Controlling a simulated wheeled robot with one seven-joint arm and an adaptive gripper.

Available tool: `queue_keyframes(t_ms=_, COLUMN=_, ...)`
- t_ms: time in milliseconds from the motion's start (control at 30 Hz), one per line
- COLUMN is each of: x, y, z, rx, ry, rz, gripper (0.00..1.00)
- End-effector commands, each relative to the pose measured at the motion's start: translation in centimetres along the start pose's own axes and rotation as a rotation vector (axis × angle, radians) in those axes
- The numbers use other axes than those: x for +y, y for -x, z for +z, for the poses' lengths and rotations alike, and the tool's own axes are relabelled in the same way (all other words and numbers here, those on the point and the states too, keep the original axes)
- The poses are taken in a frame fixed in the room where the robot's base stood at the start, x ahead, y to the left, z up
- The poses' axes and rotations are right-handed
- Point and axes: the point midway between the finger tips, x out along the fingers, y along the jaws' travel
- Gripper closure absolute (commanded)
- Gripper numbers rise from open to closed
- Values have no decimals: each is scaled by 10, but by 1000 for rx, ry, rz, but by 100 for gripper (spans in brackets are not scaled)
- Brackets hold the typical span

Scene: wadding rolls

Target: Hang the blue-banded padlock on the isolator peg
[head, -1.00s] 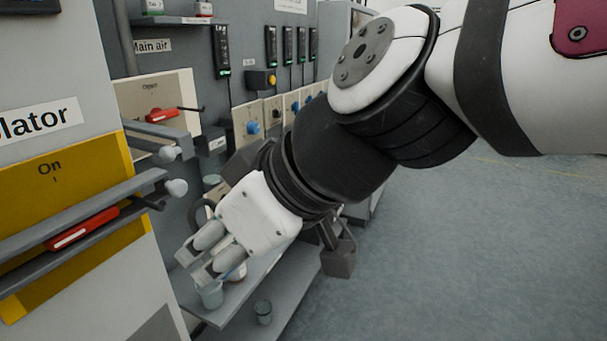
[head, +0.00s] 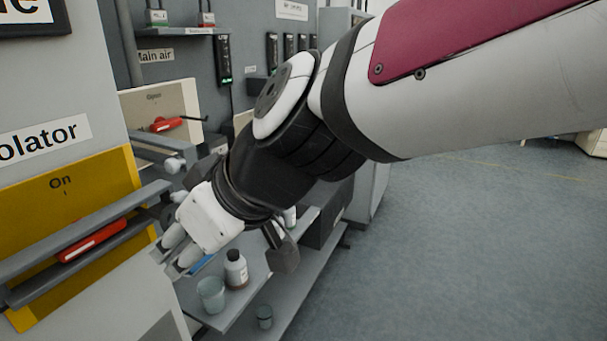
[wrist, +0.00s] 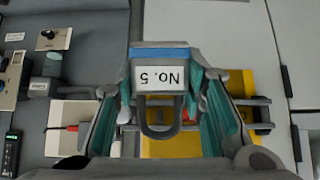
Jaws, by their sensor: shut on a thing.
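In the wrist view the padlock (wrist: 160,55) has a blue band and an upside-down white label reading No. 5. My gripper (wrist: 165,95) is shut on its body, between teal-lined fingers. Its shackle (wrist: 160,132) points down in that view, in front of the isolator. The isolator has grey bars and a red handle (head: 92,241). I cannot clearly make out its peg, or whether the shackle touches it.
The Main air panel (head: 180,97) with a red handle stands behind. Another cup (head: 264,316) stands lower. The floor to the right is open.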

Motion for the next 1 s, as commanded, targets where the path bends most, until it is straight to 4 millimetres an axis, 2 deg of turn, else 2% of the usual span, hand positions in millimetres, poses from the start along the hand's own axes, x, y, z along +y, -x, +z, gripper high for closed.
queue_keyframes(t_ms=400, x=0, y=-16, z=-16, rx=1, ry=0, rz=0, gripper=95)
queue_keyframes(t_ms=633, x=0, y=-29, z=-17, rx=0, ry=0, rz=0, gripper=95)
queue_keyframes(t_ms=1000, x=0, y=-32, z=-18, rx=1, ry=0, rz=1, gripper=95)
